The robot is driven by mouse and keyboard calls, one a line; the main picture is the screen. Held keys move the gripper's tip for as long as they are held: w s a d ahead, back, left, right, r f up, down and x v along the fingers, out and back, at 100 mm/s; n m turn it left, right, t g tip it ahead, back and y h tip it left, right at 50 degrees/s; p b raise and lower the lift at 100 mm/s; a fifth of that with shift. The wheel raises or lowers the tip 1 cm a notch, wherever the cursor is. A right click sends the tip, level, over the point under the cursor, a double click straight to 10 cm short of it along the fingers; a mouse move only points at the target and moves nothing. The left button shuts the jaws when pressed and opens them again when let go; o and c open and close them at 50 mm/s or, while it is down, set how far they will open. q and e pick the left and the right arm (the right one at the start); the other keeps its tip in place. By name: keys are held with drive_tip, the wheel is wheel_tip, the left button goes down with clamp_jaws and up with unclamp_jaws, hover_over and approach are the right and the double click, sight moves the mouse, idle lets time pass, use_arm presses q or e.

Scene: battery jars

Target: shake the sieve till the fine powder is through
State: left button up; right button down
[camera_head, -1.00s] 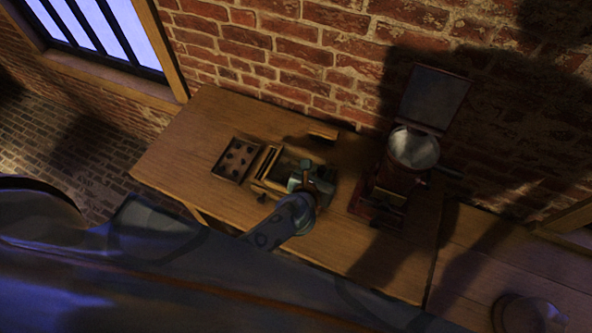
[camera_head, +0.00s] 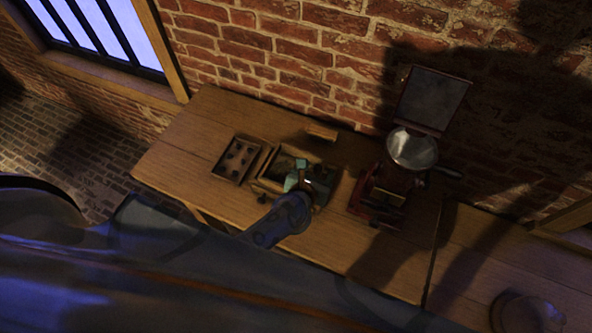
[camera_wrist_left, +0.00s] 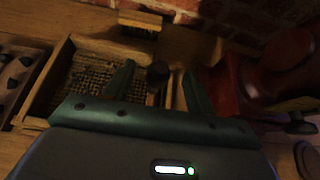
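The sieve (camera_head: 298,154) is a square wooden frame on the table. Its mesh (camera_wrist_left: 88,78), with dark grains on it, fills the left of the left wrist view. My left gripper (camera_head: 307,184) is low at the frame's right side. The finger tips are small in the head view, so contact is hard to judge. My right gripper is out of view.
A compartmented tray (camera_head: 236,158) with dark pieces stands left of the sieve. A wooden block or brush (camera_head: 321,132) lies behind it. A red mill (camera_head: 390,190) with a metal hopper (camera_head: 412,148) stands to the right. The table's left end (camera_head: 172,150) is bare.

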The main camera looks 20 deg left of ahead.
use_arm(q)
drive_tip(key=shift+a, duration=0.1)
drive_tip(key=shift+s+r, duration=0.15)
drive_tip(key=shift+s, duration=0.05)
drive_tip(key=p+v, duration=0.3)
drive_tip(key=v, duration=0.4)
drive_tip(key=shift+p, duration=0.35)
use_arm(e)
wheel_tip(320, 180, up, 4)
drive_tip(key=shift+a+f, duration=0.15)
